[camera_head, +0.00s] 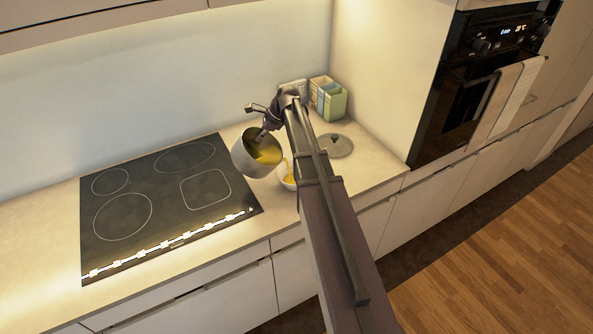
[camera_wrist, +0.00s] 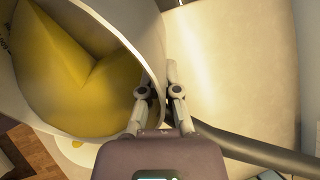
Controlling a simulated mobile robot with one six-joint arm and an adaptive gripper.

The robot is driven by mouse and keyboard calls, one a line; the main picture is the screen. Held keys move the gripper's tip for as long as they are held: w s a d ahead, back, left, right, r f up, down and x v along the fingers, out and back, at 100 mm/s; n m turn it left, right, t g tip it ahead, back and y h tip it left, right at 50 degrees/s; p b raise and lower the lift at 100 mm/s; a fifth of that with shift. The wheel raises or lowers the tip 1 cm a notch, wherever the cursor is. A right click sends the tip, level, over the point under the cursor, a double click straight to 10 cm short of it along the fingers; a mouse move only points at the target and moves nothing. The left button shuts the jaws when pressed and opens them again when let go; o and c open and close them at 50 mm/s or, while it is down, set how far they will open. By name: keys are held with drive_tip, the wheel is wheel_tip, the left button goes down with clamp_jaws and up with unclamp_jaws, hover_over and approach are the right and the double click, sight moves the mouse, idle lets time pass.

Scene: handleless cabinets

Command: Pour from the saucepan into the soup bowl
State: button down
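The saucepan (camera_head: 243,158) is a light metal pan with yellow contents, held tilted above the counter beside the cooktop. Its inside fills the upper left of the wrist view (camera_wrist: 150,40). The soup bowl (camera_head: 289,186) is small and white and stands on the counter to the pan's lower right, partly behind my arm. A yellow stream shows between pan and bowl, and there is yellow in the bowl. My gripper (camera_head: 262,134) is shut on the pan's wall at the rim; its fingers (camera_wrist: 160,90) sit on both sides of the wall.
A black cooktop (camera_head: 150,205) lies left, clear of pots. A grey round lid (camera_head: 336,146) lies on the counter right of my arm. A greenish divided holder (camera_head: 331,103) stands in the back corner. A tall oven cabinet (camera_head: 465,100) bounds the right side.

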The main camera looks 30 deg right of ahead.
sight(253, 144)
drive_tip(key=shift+d+r, duration=0.1)
drive_tip(key=shift+r, duration=0.15)
idle(0.4)
drive_tip(key=shift+s+d+t+y+b, duration=0.2)
drive_tip(key=shift+t+y+b, duration=0.2)
drive_tip(key=shift+y, duration=0.1)
idle(1.8)
drive_tip(key=shift+w+a+r+h+p, duration=0.15)
drive_tip(key=shift+w+a+h+p, duration=0.2)
drive_tip(key=shift+p, duration=0.3)
drive_tip(key=shift+w+a+f+g+h+b, duration=0.2)
drive_tip(key=shift+a+f+g+h+b, duration=0.2)
drive_tip(key=shift+f, duration=0.4)
drive_tip(key=shift+w+a+f+g+h+b, duration=0.15)
drive_tip(key=shift+a+f+g+h+b, duration=0.2)
drive_tip(key=shift+f, duration=0.4)
drive_tip(key=shift+w+a+f+g+h+b, duration=0.15)
drive_tip(key=shift+w+a+f+h+b, duration=0.1)
drive_tip(key=shift+f+h+b, duration=0.4)
drive_tip(key=shift+f+y, duration=0.2)
drive_tip(key=shift+y, duration=0.05)
